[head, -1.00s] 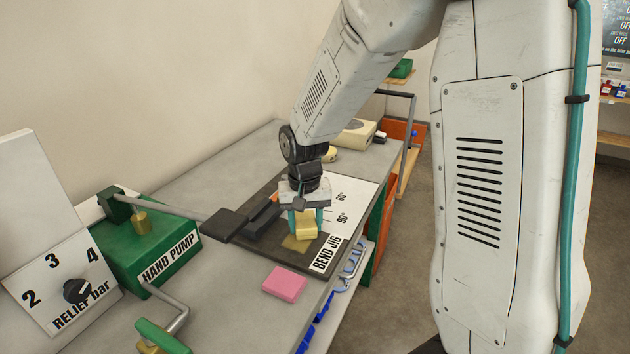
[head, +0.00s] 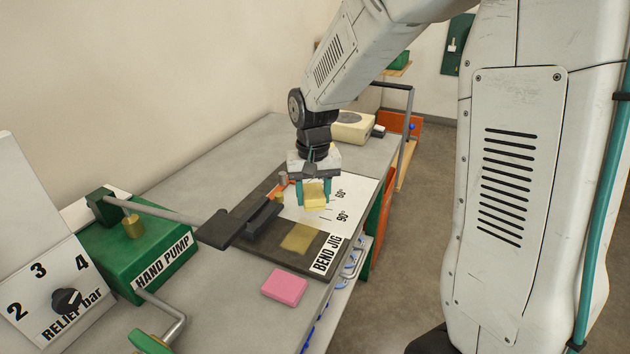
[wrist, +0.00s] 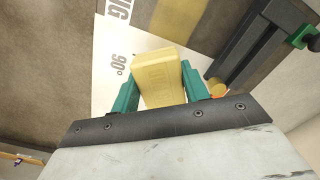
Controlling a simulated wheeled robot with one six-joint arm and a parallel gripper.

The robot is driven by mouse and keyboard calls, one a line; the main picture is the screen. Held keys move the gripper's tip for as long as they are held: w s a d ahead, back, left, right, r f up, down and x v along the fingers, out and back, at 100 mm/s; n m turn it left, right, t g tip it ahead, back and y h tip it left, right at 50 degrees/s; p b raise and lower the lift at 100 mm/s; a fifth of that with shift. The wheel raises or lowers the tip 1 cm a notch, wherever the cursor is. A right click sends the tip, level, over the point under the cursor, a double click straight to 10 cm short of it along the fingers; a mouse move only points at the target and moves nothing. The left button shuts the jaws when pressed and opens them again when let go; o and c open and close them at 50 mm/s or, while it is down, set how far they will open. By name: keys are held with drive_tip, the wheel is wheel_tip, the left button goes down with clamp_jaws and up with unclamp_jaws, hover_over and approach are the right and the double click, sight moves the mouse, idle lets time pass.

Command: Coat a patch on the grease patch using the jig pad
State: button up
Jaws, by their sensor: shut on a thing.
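My gripper (head: 314,191) is shut on a yellow block-shaped pad, the jig pad (head: 315,196), which also shows between the teal fingers in the wrist view (wrist: 160,78). It is over the white angle sheet of the bend jig, near the 60° mark. The grease patch (head: 300,238) is a tan square on the dark jig plate (head: 275,258), nearer the front than the gripper; part of it shows at the top of the wrist view (wrist: 178,18). The pad is apart from the patch. I cannot tell whether the pad touches the sheet.
A pink block (head: 284,287) lies on the bench before the jig. The green hand pump (head: 140,250) and relief dial (head: 67,300) stand at left. A cream box (head: 352,127) sits at the back.

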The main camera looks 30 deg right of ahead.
sight(315, 192)
drive_tip(key=shift+r, duration=1.6)
drive_tip(key=shift+d, duration=0.15)
